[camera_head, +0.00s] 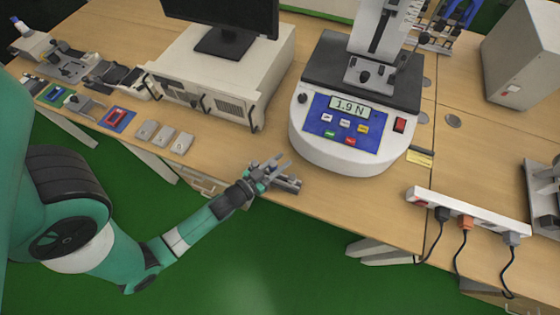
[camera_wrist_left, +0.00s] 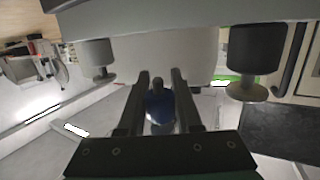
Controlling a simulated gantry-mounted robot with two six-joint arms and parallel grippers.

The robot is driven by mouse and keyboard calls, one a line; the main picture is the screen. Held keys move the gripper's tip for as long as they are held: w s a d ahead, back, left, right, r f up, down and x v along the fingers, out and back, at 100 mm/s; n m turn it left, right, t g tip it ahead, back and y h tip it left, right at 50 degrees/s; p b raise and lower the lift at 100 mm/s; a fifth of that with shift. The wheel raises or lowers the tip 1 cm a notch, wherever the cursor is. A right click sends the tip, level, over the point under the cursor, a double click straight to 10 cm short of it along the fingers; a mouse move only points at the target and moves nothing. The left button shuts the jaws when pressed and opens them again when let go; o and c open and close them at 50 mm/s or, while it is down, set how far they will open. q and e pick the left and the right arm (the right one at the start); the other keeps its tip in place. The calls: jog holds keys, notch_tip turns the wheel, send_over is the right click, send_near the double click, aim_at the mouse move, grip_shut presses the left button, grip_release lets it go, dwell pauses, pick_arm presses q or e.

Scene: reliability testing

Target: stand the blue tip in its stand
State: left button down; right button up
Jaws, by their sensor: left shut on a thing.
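My left gripper (camera_head: 276,165) is near the front edge of the table, just left of the white force tester's base. In the left wrist view its two dark fingers (camera_wrist_left: 162,100) are closed on the blue tip (camera_wrist_left: 160,107), a short blue piece with a dark upper end. The tip cannot be made out clearly in the head view. My right gripper is out of view.
The white force tester (camera_head: 310,150), its display reading 1.9 N, stands right of the gripper. A beige instrument box (camera_head: 270,70) stands behind it. Small grey blocks (camera_head: 163,136) lie to the left. A power strip (camera_head: 465,210) with plugged cables lies to the right.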

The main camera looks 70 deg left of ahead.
pick_arm(q)
jog(key=shift+f, duration=0.15)
jog(key=shift+f+b, duration=0.9)
jog(key=shift+b, duration=0.05)
jog(key=shift+f+b, duration=0.6)
jog(key=shift+f, duration=0.05)
jog(key=shift+f+b, duration=0.7)
jog(key=shift+f, duration=0.15)
